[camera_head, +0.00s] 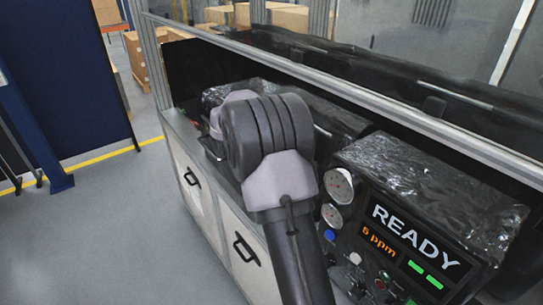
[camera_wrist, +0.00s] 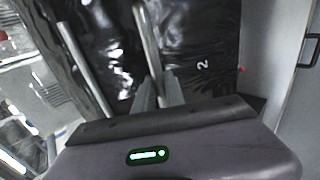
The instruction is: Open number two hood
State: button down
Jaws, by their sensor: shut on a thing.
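The number two hood (camera_wrist: 195,30) is a glossy black surface in the wrist view, with a white "2" (camera_wrist: 203,65) on it. A silver bar handle (camera_wrist: 144,35) runs down from the top of that view to my fingers. My gripper (camera_wrist: 160,88) is shut on this bar, with the fingers on either side of its lower end. The exact contact is partly hidden by the fingers. In the head view my arm covers the gripper and the handle; part of a black, glossy cover (camera_head: 290,97) shows behind it.
A second silver bar (camera_wrist: 85,68) lies left of my gripper in the wrist view. A control panel reading "READY" (camera_head: 415,235) stands right of my arm. A framed rail (camera_head: 370,95) runs behind. Cabinet doors (camera_head: 243,248) face the clear grey floor at left.

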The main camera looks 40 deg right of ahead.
jog(key=shift+y, duration=0.3)
jog(key=d+r+p, duration=0.1)
jog(key=d, duration=0.1)
jog(key=d+r+p, duration=0.1)
jog(key=d, duration=0.1)
jog(key=d+r+p, duration=0.1)
jog(key=d+r, duration=0.1)
jog(key=shift+s+r, duration=0.1)
jog(key=shift+s, duration=0.1)
jog(key=c, duration=1.4)
grip_release()
jog(key=shift+c, duration=0.2)
jog(key=v, duration=1.7)
jog(key=shift+a+r, duration=0.1)
jog(key=shift+a, duration=0.05)
